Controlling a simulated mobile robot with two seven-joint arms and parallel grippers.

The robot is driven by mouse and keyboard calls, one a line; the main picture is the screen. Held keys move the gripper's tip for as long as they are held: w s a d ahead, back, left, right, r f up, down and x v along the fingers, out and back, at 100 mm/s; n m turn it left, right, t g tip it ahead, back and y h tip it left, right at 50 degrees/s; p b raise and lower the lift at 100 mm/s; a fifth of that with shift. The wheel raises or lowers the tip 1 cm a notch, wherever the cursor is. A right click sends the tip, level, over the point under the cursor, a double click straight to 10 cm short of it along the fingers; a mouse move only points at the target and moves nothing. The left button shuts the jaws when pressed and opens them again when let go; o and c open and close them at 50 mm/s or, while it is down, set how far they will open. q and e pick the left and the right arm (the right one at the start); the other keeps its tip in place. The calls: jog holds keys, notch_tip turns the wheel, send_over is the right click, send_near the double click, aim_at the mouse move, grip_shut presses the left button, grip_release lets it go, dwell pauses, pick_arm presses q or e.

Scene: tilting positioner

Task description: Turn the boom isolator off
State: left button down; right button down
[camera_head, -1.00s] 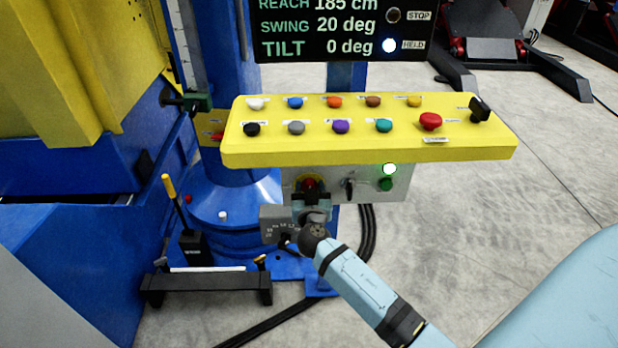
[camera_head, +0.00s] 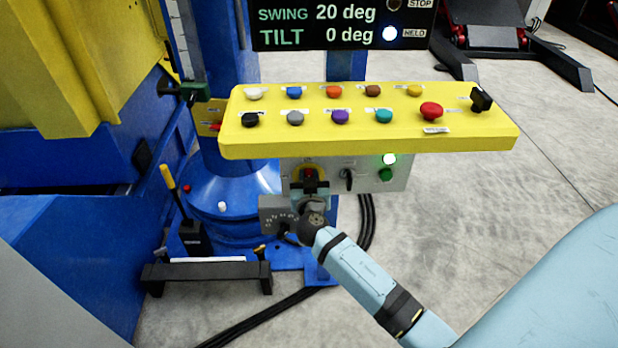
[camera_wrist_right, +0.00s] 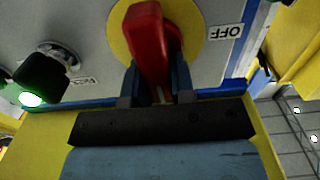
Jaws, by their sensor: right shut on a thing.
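The boom isolator is a red handle (camera_wrist_right: 150,45) on a round yellow plate (camera_wrist_right: 198,25), on a grey panel under the yellow console. In the right wrist view an "OFF" label (camera_wrist_right: 231,32) is right of the plate, and the handle runs roughly up and down in the picture, not pointing at the label. In the head view a little red of the handle (camera_head: 309,172) shows; the rest is hidden behind my right gripper (camera_head: 310,187). In the wrist view the fingers of this gripper (camera_wrist_right: 156,88) are on both sides of the handle, shut on it. My left gripper is out of view.
The yellow console (camera_head: 370,145) with several coloured buttons overhangs the panel just above my right gripper. A black switch (camera_head: 348,180) and a lit green lamp (camera_head: 389,159) are right of the isolator.

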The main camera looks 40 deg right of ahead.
jog(key=n, duration=0.1)
jog(key=n+b, duration=0.1)
jog(key=n, duration=0.1)
jog(key=shift+w+a+f+n, duration=0.1)
jog(key=shift+w+a+n, duration=0.15)
jog(key=shift+n, duration=0.15)
jog(key=n, duration=0.4)
jog(key=f+n, duration=0.1)
jog(key=n, duration=0.4)
jog(key=a+n+p, duration=0.1)
jog(key=n, duration=0.3)
jog(key=shift+w+f+n, duration=0.25)
jog(key=shift+w+n, duration=0.1)
jog(key=shift+n, duration=0.05)
jog(key=c, duration=1)
grip_release()
jog(key=shift+f, duration=0.1)
jog(key=shift+o, duration=0.2)
jog(key=shift+f, duration=0.1)
